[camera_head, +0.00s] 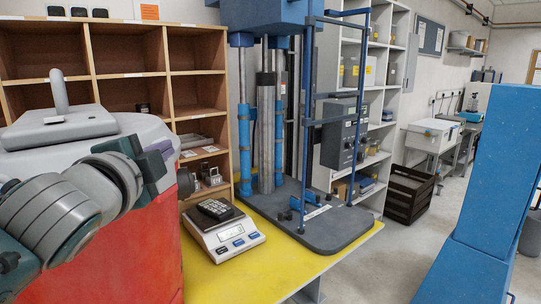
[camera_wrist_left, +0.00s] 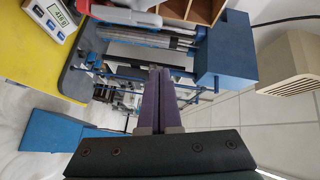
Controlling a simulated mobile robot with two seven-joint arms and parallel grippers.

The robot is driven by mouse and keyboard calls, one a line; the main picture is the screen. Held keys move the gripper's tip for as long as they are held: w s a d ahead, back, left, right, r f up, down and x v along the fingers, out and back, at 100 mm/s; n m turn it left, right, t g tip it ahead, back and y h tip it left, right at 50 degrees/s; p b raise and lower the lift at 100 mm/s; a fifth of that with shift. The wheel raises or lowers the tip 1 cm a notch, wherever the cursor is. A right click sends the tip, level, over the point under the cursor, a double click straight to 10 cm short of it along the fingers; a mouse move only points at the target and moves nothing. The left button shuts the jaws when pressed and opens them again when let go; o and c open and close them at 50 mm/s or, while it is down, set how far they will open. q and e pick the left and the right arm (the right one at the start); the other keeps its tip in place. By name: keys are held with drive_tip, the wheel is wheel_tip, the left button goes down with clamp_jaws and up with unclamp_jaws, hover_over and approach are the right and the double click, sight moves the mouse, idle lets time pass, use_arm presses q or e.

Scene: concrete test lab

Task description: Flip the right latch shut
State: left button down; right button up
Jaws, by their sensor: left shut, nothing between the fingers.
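A red box-like body with a grey lid (camera_head: 75,128) and an upright grey handle fills the lower left of the head view; its red side (camera_head: 130,235) faces me. I cannot make out the right latch in either view; my arm covers part of this body. My left gripper (camera_head: 162,153) is at the lid's right edge, in front of the red side. I cannot tell whether it touches. Its purple fingers are together and empty, as the left wrist view also shows (camera_wrist_left: 160,98). My right gripper is not in view.
A yellow table (camera_head: 255,268) holds a digital scale (camera_head: 228,236) with a black device on it. A blue-framed test machine (camera_head: 322,231) stands behind on a dark base. A wooden shelf (camera_head: 130,75) is at the back left. A blue column (camera_head: 490,180) rises at the right, with open floor before it.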

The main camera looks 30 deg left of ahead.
use_arm(q)
drive_tip(key=shift+v, duration=1.45)
